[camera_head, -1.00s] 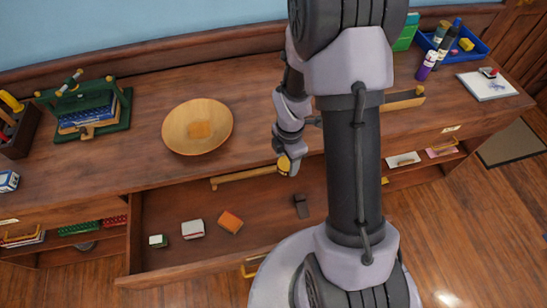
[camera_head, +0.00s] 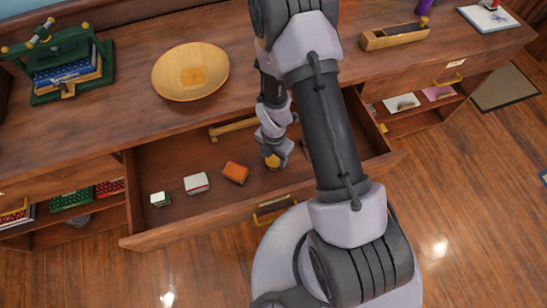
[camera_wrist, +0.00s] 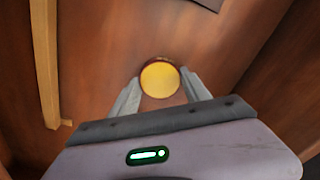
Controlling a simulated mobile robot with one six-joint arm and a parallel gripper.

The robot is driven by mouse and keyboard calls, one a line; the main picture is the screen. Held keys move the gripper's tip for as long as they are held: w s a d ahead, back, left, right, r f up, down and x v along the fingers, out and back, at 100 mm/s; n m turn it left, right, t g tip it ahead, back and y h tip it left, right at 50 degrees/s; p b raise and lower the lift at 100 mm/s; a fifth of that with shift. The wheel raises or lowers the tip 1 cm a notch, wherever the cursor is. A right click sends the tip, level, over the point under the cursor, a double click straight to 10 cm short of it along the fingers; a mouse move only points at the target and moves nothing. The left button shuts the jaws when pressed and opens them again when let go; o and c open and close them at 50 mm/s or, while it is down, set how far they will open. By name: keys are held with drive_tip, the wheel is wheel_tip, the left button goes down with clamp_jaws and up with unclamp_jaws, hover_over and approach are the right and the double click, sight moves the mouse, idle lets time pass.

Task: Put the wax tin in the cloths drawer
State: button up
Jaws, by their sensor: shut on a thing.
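My gripper (camera_head: 273,158) is inside the open drawer (camera_head: 160,165), low over its floor. It is shut on the wax tin (camera_head: 272,162), a small round tin with a yellow top. In the wrist view the wax tin (camera_wrist: 160,79) sits between the two fingertips (camera_wrist: 160,92), with a dark red rim showing at its far side. Whether the tin touches the drawer floor I cannot tell.
A wooden bar (camera_head: 233,126) runs along the drawer's back, left of my gripper. On the top stand a wooden bowl (camera_head: 190,71), a green press with books (camera_head: 66,67) and a wooden plane-like box (camera_head: 394,36). Shelves with papers (camera_head: 402,103) are to the right.

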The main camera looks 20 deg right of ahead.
drive_tip(key=o, duration=1.5)
